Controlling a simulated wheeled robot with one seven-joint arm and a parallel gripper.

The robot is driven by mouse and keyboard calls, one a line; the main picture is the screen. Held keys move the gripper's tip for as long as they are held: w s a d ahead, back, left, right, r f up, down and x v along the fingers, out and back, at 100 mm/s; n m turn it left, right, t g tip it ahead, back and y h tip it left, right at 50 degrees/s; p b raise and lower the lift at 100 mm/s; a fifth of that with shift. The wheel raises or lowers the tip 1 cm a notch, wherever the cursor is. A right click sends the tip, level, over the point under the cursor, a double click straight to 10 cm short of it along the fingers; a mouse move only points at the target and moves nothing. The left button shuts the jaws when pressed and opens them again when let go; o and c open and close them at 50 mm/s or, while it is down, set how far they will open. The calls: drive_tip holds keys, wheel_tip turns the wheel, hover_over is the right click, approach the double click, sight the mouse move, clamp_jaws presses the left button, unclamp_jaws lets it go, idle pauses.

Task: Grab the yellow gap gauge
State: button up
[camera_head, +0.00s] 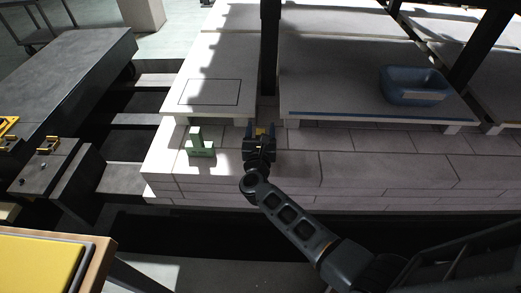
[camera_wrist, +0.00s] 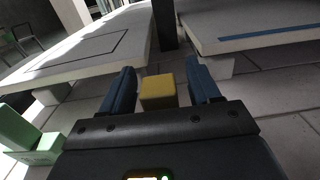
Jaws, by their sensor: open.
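The yellow gap gauge (camera_wrist: 158,92) is a small block standing on the pale brick deck. In the wrist view it lies between the two blue fingers of my gripper (camera_wrist: 162,88), with a visible gap on its right side and a narrower one on its left. In the head view only a bit of the yellow gauge (camera_head: 261,132) shows, partly hidden by my gripper (camera_head: 261,130). My gripper is open, and its fingers point toward the dark post. I cannot tell whether either finger touches the gauge.
A green stepped block (camera_head: 200,145) stands left of my gripper. Raised pale slabs, the left slab (camera_head: 212,95) and the right slab (camera_head: 340,85), sit on short supports. A dark post (camera_head: 270,50) rises behind the gauge. A blue bin (camera_head: 414,86) is on the right slab.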

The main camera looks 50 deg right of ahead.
clamp_jaws()
idle(0.5)
